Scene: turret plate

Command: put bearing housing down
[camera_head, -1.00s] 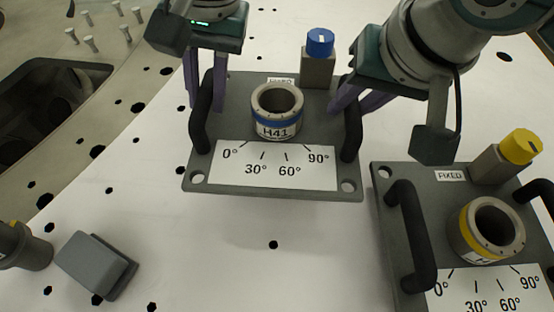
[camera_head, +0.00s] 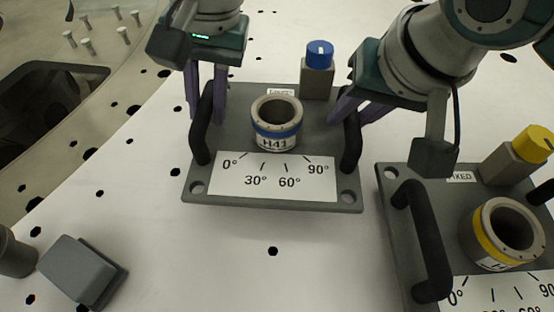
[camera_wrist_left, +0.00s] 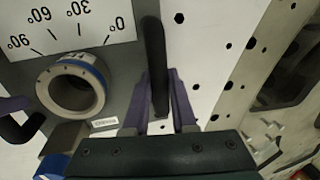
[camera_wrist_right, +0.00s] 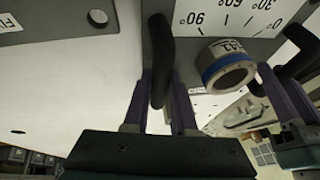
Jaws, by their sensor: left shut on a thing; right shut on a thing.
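The bearing housing marked H41 (camera_head: 277,141) is a grey ring with a blue band, upright on a grey plate (camera_head: 230,178) with an angle scale and two black handles. My left gripper (camera_head: 207,118) is shut on the left handle; its fingers straddle that handle (camera_wrist_left: 155,55) in the left wrist view. My right gripper (camera_head: 343,120) is shut on the right handle; it straddles that handle (camera_wrist_right: 160,45) in the right wrist view. The plate looks about level over the white table. I cannot tell whether its underside touches the table.
A second grey plate (camera_head: 399,262) with a yellow-banded ring (camera_head: 488,255) and yellow knob (camera_head: 534,144) stands close on the right. A blue-knobbed post (camera_head: 318,80) is behind the H41 ring. A grey block (camera_head: 80,270) lies front left. The white table (camera_head: 230,270) in front is clear.

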